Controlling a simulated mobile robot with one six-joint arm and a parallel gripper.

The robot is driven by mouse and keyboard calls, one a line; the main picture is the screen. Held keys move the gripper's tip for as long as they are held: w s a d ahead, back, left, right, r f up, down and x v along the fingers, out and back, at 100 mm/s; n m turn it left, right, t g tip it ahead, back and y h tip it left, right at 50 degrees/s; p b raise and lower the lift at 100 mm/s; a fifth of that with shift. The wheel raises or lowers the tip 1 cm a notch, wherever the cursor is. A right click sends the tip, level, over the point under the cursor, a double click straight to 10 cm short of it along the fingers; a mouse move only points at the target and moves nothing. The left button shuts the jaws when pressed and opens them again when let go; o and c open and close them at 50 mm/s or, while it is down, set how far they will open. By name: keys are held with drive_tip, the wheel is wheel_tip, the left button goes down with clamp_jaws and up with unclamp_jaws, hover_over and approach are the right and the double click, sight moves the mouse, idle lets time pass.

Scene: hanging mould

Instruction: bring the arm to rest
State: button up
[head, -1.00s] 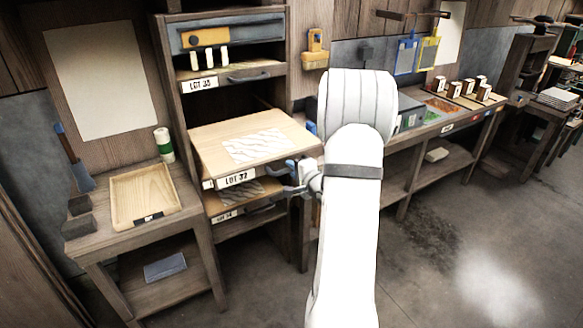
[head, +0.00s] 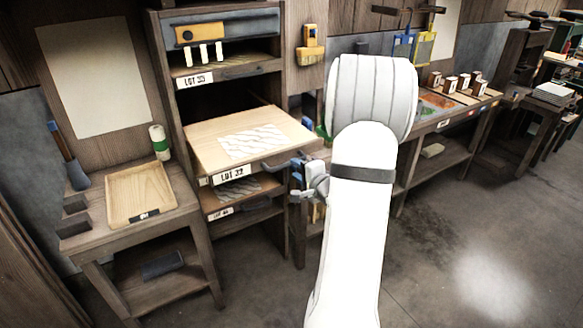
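My arm rises through the middle of the head view and hides part of the bench behind it. My gripper (head: 300,180) is beside the right front end of the pulled-out LOT 32 board (head: 205,150), near a dark handle. Its fingers are small and partly covered, so I cannot tell whether they are open or touching the handle. The LOT 32 board sticks out of the dark wooden rack (head: 170,85) and carries a white patterned sheet.
A side table on the left holds a shallow wooden tray (head: 112,208), a white and green can (head: 160,142) and dark blocks (head: 74,215). A long bench (head: 455,122) with small boxes stands at the right. The concrete floor (head: 450,270) at the right is clear.

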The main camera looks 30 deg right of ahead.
drive_tip(key=shift+v, duration=1.1)
drive_tip(key=s+a+r+n+g+h, duration=0.2)
drive_tip(key=a+r+n+g+h, duration=0.15)
drive_tip(key=a+n+g, duration=0.4)
drive_tip(key=s+a+r+n+g+y, duration=0.1)
drive_tip(key=s+a+n+g+y, duration=0.1)
drive_tip(key=s+a+n, duration=0.3)
drive_tip(key=s+a+r+n+g+y, duration=0.1)
drive_tip(key=s+a+n, duration=0.5)
drive_tip(key=s+a, duration=0.8)
drive_tip(key=shift+s+a+r+g+y, duration=0.3)
drive_tip(key=shift+a+g+y, duration=0.2)
drive_tip(key=shift+g, duration=0.65)
